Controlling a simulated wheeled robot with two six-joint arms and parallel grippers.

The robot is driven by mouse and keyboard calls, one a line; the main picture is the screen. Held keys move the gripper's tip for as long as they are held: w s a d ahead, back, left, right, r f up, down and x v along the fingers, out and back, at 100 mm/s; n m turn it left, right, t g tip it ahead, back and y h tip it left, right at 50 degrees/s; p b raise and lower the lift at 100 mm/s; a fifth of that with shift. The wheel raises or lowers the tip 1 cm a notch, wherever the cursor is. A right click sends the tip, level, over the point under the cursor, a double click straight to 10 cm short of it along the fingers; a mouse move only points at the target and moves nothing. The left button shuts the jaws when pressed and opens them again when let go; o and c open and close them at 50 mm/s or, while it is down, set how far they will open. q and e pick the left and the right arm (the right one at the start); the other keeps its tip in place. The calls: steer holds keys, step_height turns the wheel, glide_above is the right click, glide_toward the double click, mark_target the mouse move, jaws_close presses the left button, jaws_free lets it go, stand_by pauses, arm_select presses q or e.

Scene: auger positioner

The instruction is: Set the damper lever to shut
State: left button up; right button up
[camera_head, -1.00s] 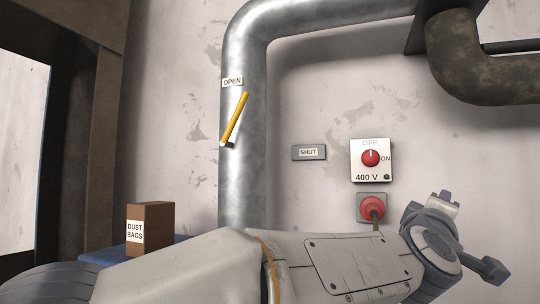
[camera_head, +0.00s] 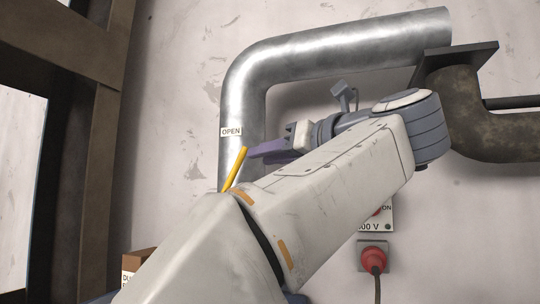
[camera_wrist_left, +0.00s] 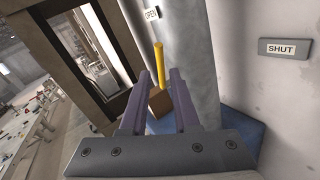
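The yellow damper lever (camera_head: 235,168) is on the metal pipe (camera_head: 243,98), slanting up towards the OPEN label (camera_head: 231,132). Its lower end is hidden behind my left arm. The SHUT plate (camera_wrist_left: 285,49) shows at the right of the left wrist view; my arm hides it in the head view. My left gripper (camera_head: 250,153) comes at the lever from the right, its purple fingers close to the lever's top end. In the left wrist view the fingers (camera_wrist_left: 161,72) are apart, with the lever (camera_wrist_left: 159,62) in line with the gap. I cannot tell whether they touch it. My right gripper is not in view.
A brown box (camera_wrist_left: 159,102) stands on a blue surface (camera_wrist_left: 246,130) below. A dark rusty pipe (camera_head: 460,110) is at the upper right.

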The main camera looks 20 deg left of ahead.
mark_target(242, 159)
arm_select(q)
steer(key=p+x, duration=0.1)
steer(key=x, duration=0.5)
steer(key=shift+s+r+p, duration=0.1)
steer(key=shift+r+p, duration=0.05)
steer(key=shift+p, duration=0.2)
steer(key=shift+w+a, duration=0.35)
steer(key=shift+a, duration=0.1)
jaws_close()
stand_by(0.6)
